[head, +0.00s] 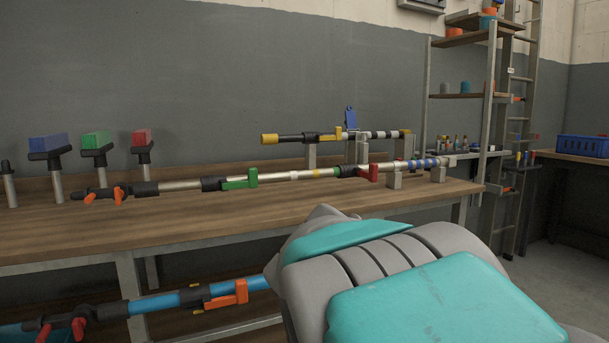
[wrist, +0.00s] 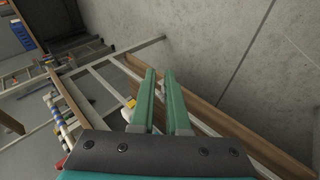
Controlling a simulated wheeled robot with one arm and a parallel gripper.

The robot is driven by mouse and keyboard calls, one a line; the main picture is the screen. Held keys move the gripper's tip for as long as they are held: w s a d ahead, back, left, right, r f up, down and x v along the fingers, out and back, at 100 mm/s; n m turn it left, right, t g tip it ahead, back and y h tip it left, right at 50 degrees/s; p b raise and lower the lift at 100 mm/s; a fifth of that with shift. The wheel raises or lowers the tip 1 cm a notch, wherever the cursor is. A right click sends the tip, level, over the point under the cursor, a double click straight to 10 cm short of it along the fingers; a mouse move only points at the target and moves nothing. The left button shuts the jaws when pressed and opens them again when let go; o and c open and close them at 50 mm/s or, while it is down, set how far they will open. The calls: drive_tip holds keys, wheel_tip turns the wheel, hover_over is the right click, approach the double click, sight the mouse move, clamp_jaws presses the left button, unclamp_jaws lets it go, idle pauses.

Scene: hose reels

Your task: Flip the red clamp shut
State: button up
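The red clamp (head: 368,173) sits on the long silver pole (head: 300,175) that lies along the workbench. It is small in the head view, and I cannot tell clearly how its lever stands. My gripper shows in the wrist view with two green fingers (wrist: 160,72). They are apart with an empty gap between them. My gripper's fingers are not seen in the head view, where my grey and teal arm fills the lower right. No contact between my gripper and the red clamp shows.
A green clamp (head: 240,181) is on the same pole. Behind it, a shorter pole carries a yellow clamp (head: 330,134) and a raised blue lever (head: 350,118). Red, green and blue blocks (head: 47,143) top posts at left. A blue pole (head: 170,304) runs below the bench.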

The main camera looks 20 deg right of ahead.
drive_tip(key=w+d+r+n+t+h, duration=0.1)
drive_tip(key=w+r, duration=0.3)
drive_tip(key=w+d+r+n+t+h, duration=0.1)
drive_tip(key=w+d+r+t, duration=0.1)
drive_tip(key=w+r, duration=0.2)
drive_tip(key=w+d+r+n+t+h+b, duration=0.1)
drive_tip(key=w+d+r+h, duration=0.1)
drive_tip(key=w+r, duration=0.3)
drive_tip(key=shift+w, duration=0.35)
clamp_jaws()
drive_tip(key=w+a+r+n+t+h, duration=0.1)
drive_tip(key=w+r+n+t, duration=0.3)
drive_tip(key=w+r, duration=0.4)
drive_tip(key=shift+w+a+n+t, duration=0.35)
drive_tip(key=shift+w+a, duration=0.4)
drive_tip(key=shift+w, duration=0.3)
drive_tip(key=shift+d, duration=0.1)
drive_tip(key=p, duration=0.2)
approach(369, 168)
drive_tip(key=w+a+x, duration=0.1)
drive_tip(key=x, duration=0.5)
drive_tip(key=shift+s+d, duration=0.35)
drive_tip(key=shift+d, duration=0.05)
drive_tip(key=shift+s+b, duration=0.1)
drive_tip(key=shift+b, duration=0.35)
